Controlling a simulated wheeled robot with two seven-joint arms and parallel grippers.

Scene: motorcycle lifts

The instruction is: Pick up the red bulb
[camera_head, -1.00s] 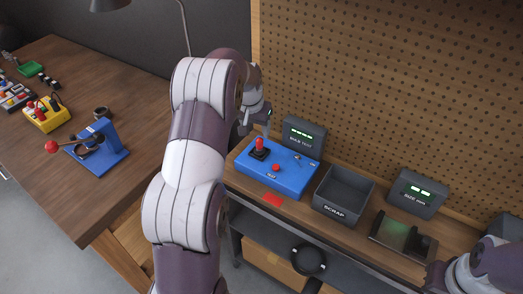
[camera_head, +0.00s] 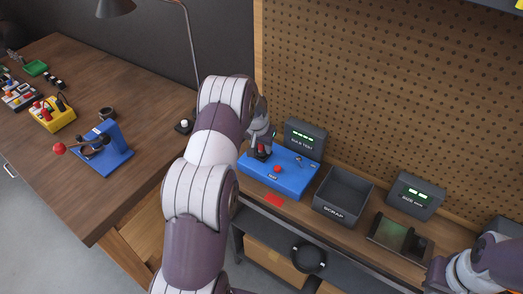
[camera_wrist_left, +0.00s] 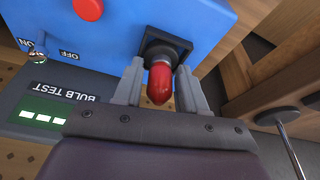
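The red bulb (camera_wrist_left: 158,82) stands in a black socket (camera_wrist_left: 166,45) on the blue bulb test box (camera_head: 290,178). In the head view the bulb (camera_head: 262,149) shows just below my left gripper (camera_head: 259,146). In the left wrist view the two fingers of my left gripper (camera_wrist_left: 158,90) are on either side of the bulb, with a narrow gap visible at each side, so it looks open around it. My right gripper (camera_head: 437,274) is at the lower right edge of the head view, and its fingers cannot be made out.
A grey scrap bin (camera_head: 343,193) stands right of the blue box, with a size gauge (camera_head: 415,194) beyond it. A pegboard (camera_head: 390,90) rises behind. A red button (camera_head: 277,169) is on the box top. A wooden table (camera_head: 110,190) with a blue press is at left.

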